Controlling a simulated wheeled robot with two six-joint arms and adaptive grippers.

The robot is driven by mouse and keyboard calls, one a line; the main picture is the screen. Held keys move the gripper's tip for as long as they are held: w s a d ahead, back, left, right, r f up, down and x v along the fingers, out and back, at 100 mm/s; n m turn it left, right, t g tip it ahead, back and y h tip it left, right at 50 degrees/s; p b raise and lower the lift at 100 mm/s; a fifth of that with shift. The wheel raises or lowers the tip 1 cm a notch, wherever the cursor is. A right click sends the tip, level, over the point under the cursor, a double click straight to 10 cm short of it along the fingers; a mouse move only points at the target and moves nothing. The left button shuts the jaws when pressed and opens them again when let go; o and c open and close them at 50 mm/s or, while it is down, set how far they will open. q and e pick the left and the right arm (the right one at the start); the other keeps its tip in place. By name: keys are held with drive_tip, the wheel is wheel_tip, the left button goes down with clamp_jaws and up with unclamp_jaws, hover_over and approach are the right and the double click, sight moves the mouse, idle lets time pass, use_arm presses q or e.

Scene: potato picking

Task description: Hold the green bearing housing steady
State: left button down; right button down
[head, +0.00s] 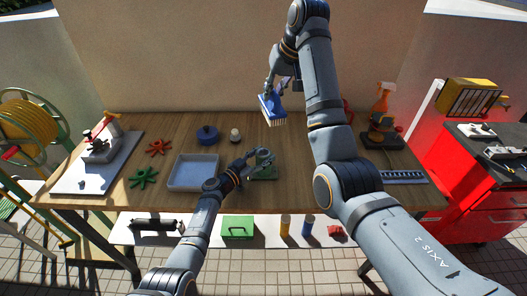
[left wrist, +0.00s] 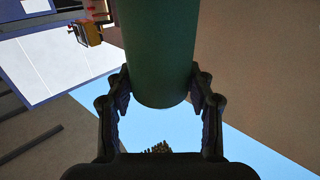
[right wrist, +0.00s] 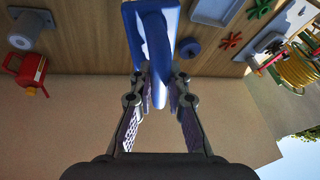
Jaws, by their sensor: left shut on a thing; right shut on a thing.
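The green bearing housing (head: 265,172) sits on the wooden bench in the head view, right of the grey-blue tray. My left gripper (head: 257,160) is shut on it; in the left wrist view the rounded green body of the housing (left wrist: 160,60) lies between the two fingers. My right gripper (head: 272,88) is shut on a blue brush (head: 271,108) and holds it above the back of the bench, bristles down. In the right wrist view the blue brush handle (right wrist: 158,50) is between the fingers.
The grey-blue tray (head: 193,172) lies left of my left gripper. A blue round part (head: 207,134), a small white-topped part (head: 235,135), a red handwheel (head: 158,147) and a green handwheel (head: 143,178) are on the bench.

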drive_tip(key=shift+s+d+f+x, duration=0.25)
drive_tip(key=shift+d+x, duration=0.2)
drive_tip(key=shift+x, duration=2.65)
drive_tip(key=shift+s+d+f+x, duration=0.2)
drive_tip(key=shift+s+d+x, duration=0.15)
drive_tip(key=shift+x, duration=2.7)
drive_tip(key=shift+s+d+f+x, duration=0.25)
drive_tip(key=shift+d+x, duration=0.25)
drive_tip(key=shift+x, duration=2.6)
drive_tip(key=shift+s+r, duration=0.15)
drive_tip(key=shift+s, duration=1.3)
drive_tip(key=shift+w, duration=1.65)
wheel_tip(320, 180, up, 8)
